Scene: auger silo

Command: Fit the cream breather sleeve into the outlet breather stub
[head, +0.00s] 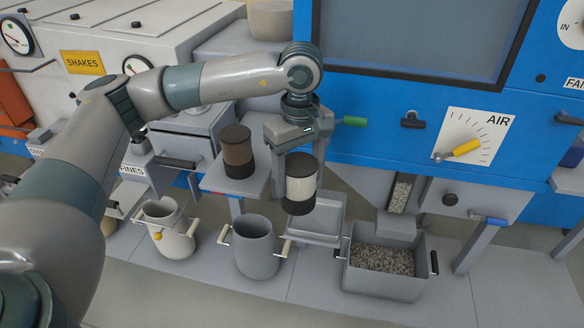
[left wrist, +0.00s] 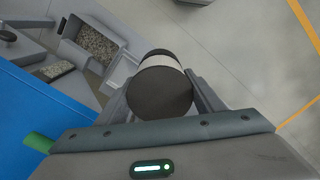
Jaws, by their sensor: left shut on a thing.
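The cream breather sleeve (head: 300,189), a cream cylinder with dark bands at top and bottom, is held upright in the air by my left gripper (head: 298,168). In the left wrist view, the sleeve (left wrist: 161,91) sits between the fingers of my left gripper (left wrist: 158,98), its dark end facing the camera. The gripper is shut on it. I cannot make out the outlet breather stub in either view. My right gripper is not in view.
A brown sleeve with dark ends (head: 237,153) stands on a grey shelf (head: 226,184) left of the held sleeve. Below are a grey two-handled pot (head: 255,252), a cream pot (head: 168,236), a grey tray (head: 312,238) and a gravel bin (head: 383,283). The blue panel (head: 375,130) is behind.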

